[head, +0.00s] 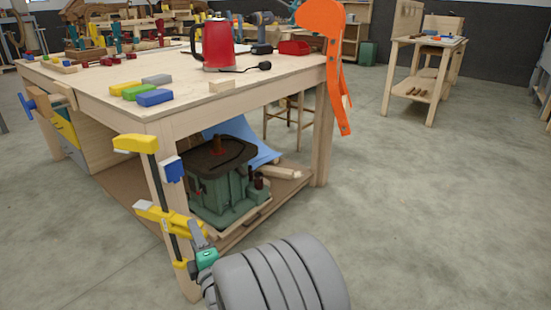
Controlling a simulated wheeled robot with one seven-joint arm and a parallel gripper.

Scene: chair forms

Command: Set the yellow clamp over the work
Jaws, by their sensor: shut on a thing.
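The yellow clamp (137,143) stands nearly upright in front of the near table leg, its dark bar running down between yellow jaws. Its lower yellow part (165,217) is at my gripper (198,238). My gripper is shut on the clamp's lower part; its fingers are small and partly hidden here. A blue block (172,169) shows beside the bar; I cannot tell what it is fixed to. The clamp's upper jaw is below the tabletop's front corner in the picture. I cannot tell which thing is the work.
The wooden workbench (110,85) bears coloured blocks (132,91), a red kettle (218,43) and several tools. An orange curved form (325,22) extends down past its right end. A green machine (222,180) sits on the lower shelf. Open floor (430,210) lies right.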

